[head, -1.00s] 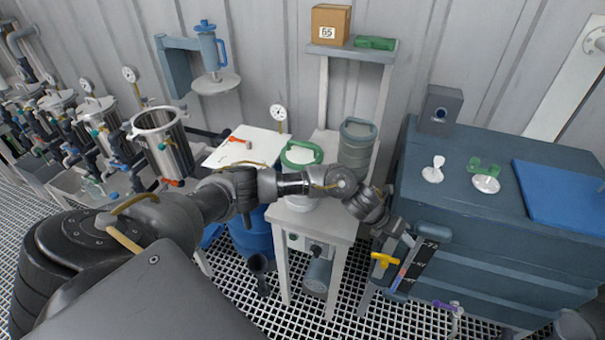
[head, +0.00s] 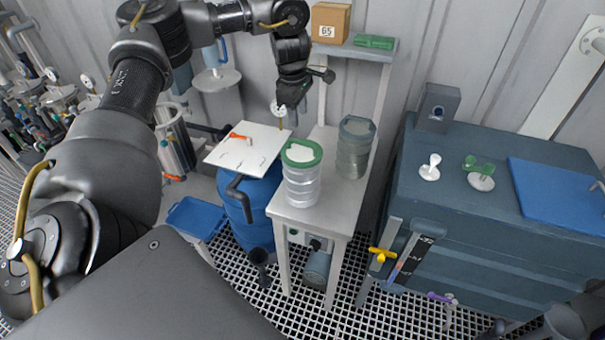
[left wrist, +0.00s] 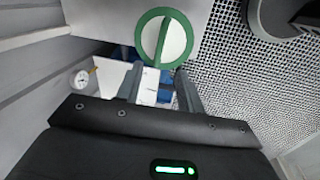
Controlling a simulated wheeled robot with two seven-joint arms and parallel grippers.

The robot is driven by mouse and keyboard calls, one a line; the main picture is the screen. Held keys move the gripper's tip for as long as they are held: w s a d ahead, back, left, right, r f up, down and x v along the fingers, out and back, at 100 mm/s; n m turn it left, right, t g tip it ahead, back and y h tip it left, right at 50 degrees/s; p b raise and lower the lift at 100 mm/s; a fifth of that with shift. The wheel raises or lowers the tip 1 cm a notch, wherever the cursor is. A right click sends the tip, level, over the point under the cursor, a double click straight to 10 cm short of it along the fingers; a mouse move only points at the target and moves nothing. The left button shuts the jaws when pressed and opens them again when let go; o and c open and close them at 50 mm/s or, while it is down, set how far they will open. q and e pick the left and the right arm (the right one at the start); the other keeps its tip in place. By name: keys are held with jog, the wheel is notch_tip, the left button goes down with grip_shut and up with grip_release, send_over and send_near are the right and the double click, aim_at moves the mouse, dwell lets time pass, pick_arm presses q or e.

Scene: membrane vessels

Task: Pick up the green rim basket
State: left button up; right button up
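The green rim basket (head: 302,182) stands upright on the white stand, with a green rim and handle and a pale mesh-like body. My left gripper (head: 291,98) is above and behind it, pointing down and apart from it. In the left wrist view the basket's round green rim (left wrist: 164,38), crossed by its handle bar, lies beyond the fingertips. The left gripper (left wrist: 160,76) shows two separated fingers with nothing between them.
A grey-rimmed basket (head: 355,150) stands close at right on the same stand (head: 318,216). A white board (head: 247,147) with an orange-handled tool lies on a blue drum (head: 255,198) at left. A shelf (head: 365,50) with a box rises behind. A dark cabinet (head: 480,235) is at right.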

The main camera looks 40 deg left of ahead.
pick_arm(q)
send_over(301, 142)
jog(key=s, duration=0.1)
notch_tip(301, 142, down, 5)
jog(key=shift+d+f, duration=0.3)
jog(key=shift+f, duration=0.2)
jog(key=f, duration=0.3)
jog(key=w+f, duration=0.1)
jog(key=shift+a+f, duration=0.15)
jog(key=shift+a, duration=0.1)
jog(key=shift+c, duration=0.8)
grip_shut()
